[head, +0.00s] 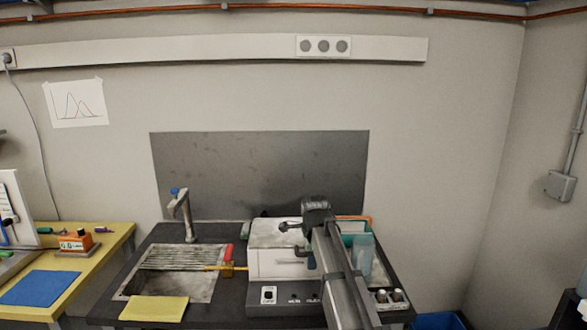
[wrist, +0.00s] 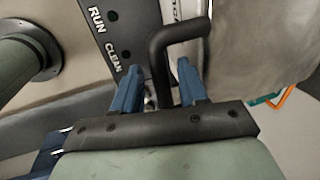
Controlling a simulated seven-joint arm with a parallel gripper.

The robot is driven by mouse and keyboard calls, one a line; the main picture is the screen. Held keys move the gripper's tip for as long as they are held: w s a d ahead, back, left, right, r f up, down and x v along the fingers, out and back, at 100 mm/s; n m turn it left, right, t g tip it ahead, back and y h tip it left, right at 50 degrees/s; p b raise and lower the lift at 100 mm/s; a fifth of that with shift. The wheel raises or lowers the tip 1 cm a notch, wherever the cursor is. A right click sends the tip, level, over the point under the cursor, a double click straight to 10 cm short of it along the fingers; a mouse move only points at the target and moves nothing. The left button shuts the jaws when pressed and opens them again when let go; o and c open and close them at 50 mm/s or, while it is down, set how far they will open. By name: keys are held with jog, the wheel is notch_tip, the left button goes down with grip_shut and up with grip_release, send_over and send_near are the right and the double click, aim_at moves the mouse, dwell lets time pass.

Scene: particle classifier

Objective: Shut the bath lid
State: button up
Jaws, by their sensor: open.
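The bath lid (wrist: 245,35) shows in the wrist view as a grey slab at upper right. A black bent handle (wrist: 178,38) lies beside it. My gripper (wrist: 160,88) is open, with its two blue fingers on either side of the handle's lower part. I cannot tell whether the fingers touch it. In the head view the white machine (head: 275,265) stands on the dark counter, partly hidden by my arm. How far the lid is tilted cannot be told from these views.
A sink (head: 165,284) with a tap (head: 182,208) and a yellow cloth (head: 153,309) is left of the machine. A bluish clear container (head: 363,258) stands right of my arm. A panel marked RUN and CLEAN (wrist: 112,35) is near the left finger.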

jog(key=v, duration=0.6)
dwell(0.6)
jog(key=shift+d+r, duration=0.1)
jog(key=shift+r, duration=0.1)
